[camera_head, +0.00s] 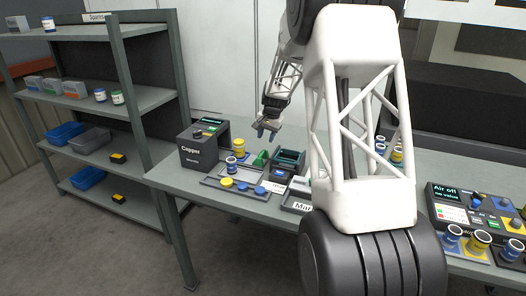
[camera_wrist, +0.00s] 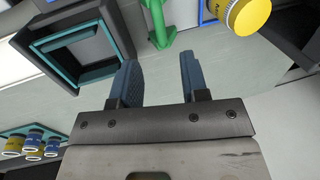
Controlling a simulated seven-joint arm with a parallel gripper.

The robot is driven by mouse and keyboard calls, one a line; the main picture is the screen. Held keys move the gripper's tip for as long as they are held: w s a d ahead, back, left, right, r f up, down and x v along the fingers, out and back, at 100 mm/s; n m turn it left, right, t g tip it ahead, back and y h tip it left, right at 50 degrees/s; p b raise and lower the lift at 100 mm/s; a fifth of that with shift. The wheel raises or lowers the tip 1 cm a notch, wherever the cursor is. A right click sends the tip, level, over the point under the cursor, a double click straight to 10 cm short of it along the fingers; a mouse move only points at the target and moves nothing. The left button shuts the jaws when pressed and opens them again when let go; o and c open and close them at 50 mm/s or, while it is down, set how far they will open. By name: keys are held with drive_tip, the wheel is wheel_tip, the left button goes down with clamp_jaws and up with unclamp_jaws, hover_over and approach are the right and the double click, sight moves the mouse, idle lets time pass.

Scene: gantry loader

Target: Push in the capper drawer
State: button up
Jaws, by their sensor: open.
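The capper (camera_head: 197,152) is a dark grey box with its name on the front, at the left end of the bench in the head view. A flat grey tray (camera_head: 208,182), seemingly its drawer, sticks out in front. A jar (camera_head: 231,165) with a blue band stands at the tray, with a yellow cap (camera_head: 227,183) and blue caps in front. My gripper (camera_head: 268,133) hangs above the bench, to the right of the capper and apart from it. In the wrist view my gripper (camera_wrist: 160,80) is open, with nothing between its fingers.
A yellow-lidded jar (camera_head: 239,145) stands beside the capper; a yellow-lidded jar also shows in the wrist view (camera_wrist: 250,14). A green part (camera_head: 261,158) and a dark teal-framed box (camera_head: 289,161) stand to the right. A shelf rack (camera_head: 120,50) stands left. My arm hides the bench's middle.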

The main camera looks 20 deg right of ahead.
sight(263, 152)
drive_tip(key=shift+w+a+f, duration=0.15)
drive_tip(key=shift+f, duration=1.1)
drive_tip(key=shift+w+a+f, duration=0.2)
drive_tip(key=shift+f, duration=1.05)
drive_tip(key=shift+w+a+f, duration=0.15)
drive_tip(key=shift+f, duration=1.1)
clamp_jaws()
